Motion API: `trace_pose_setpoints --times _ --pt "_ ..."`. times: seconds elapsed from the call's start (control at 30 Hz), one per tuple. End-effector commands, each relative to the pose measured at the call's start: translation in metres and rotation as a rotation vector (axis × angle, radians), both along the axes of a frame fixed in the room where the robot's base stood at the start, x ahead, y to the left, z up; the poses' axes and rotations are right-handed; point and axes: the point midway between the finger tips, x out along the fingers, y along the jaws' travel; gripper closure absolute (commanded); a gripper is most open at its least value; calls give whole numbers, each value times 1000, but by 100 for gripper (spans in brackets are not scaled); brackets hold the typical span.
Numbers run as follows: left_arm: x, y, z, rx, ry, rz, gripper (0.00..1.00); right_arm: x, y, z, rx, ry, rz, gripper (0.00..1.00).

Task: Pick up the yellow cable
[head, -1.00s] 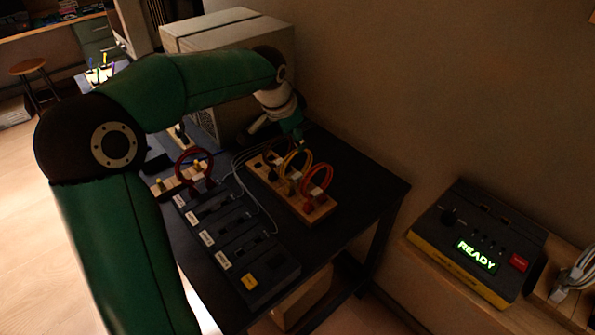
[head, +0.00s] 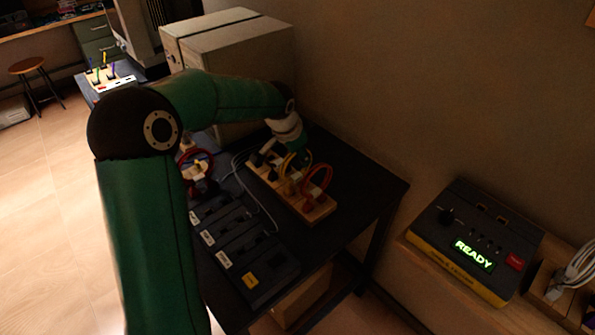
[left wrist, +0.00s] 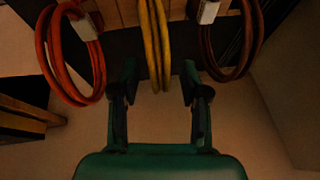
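The yellow cable (head: 283,168) is a coiled loop on a wooden rack on the dark table, partly hidden by my left gripper (head: 300,160) in the head view. In the left wrist view the yellow cable (left wrist: 154,45) hangs between the two spread fingers of my left gripper (left wrist: 158,82). The fingers stand apart from it on both sides, and nothing is held. My right gripper is in neither view.
An orange-red cable (left wrist: 72,60) hangs left of the yellow one in the wrist view, a dark red cable (left wrist: 232,50) right. The wooden rack (head: 318,212) stands beside a black panel (head: 262,270). A large box (head: 235,50) is behind. A READY console (head: 470,240) sits at the right.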

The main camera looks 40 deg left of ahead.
Motion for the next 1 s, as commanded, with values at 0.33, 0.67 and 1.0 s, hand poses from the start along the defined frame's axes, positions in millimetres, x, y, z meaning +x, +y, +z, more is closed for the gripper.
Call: trace_pose_setpoints --times 0.33,0.67,1.0 --pt "-1 1 0 0 1 1 100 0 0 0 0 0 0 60" --pt "-1 1 1 0 0 2 100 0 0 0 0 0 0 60" --pt "0 1 18 2 -4 2 100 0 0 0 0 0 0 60"
